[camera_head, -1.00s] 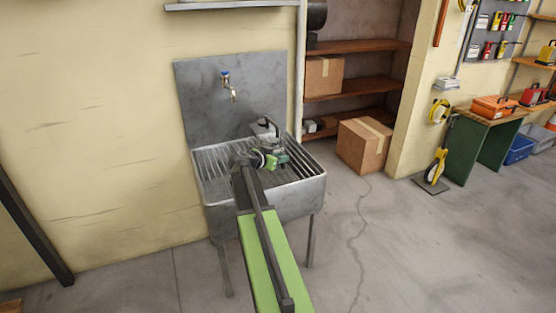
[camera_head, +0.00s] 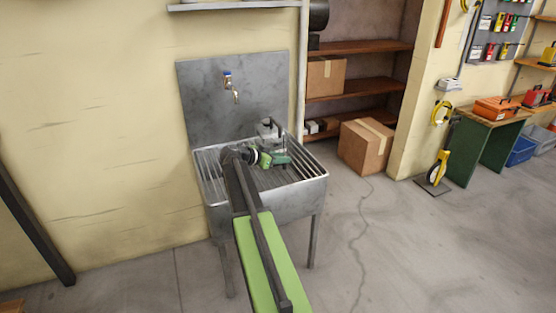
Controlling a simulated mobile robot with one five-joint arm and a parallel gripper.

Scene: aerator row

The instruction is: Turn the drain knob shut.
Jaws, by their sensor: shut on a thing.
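A grey and green machine (camera_head: 270,132) with a handle on top stands in the metal sink (camera_head: 312,188), toward its back right. My gripper (camera_head: 261,158) reaches over the sink from the front. It is shut on a small part at the left side of the machine, where the drain knob is. The knob itself is hidden behind the jaws and too small to make out, so its angle cannot be told.
A tap (camera_head: 229,82) sticks out of the grey splashback (camera_head: 200,90) above the sink. A cardboard box (camera_head: 366,147) stands on the floor to the right, by wooden shelves (camera_head: 360,88).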

